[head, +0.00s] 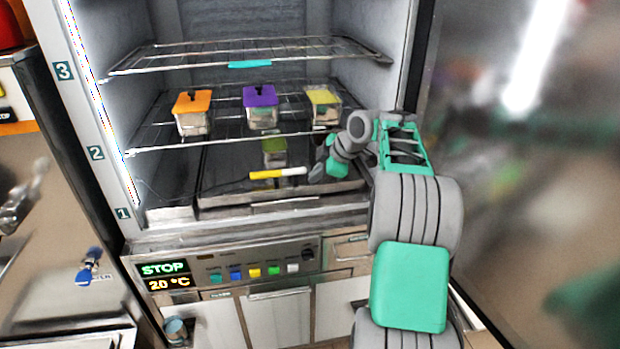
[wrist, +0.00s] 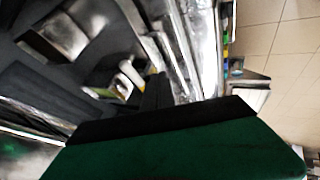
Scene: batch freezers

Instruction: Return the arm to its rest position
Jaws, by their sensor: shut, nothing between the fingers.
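My arm, grey and teal, reaches from the lower right of the head view up into the open freezer cabinet. My gripper (head: 316,172) is at its end, low inside the cabinet near the right side, below the middle shelf. It is shut and empty, and its fingertips are small and partly hidden. It is close to the right end of a yellow-and-white stick (head: 278,173), with no clear contact. The wrist view shows my dark green hand and a black finger (wrist: 156,92) in front of the blurred cabinet interior.
The middle wire shelf holds clear containers with orange (head: 192,100), purple (head: 261,95) and yellow (head: 323,97) lids. A green-topped container (head: 274,150) stands below them. An upper wire shelf (head: 290,50) is above. The control panel (head: 235,262) reads STOP. The open door (head: 427,60) is at right.

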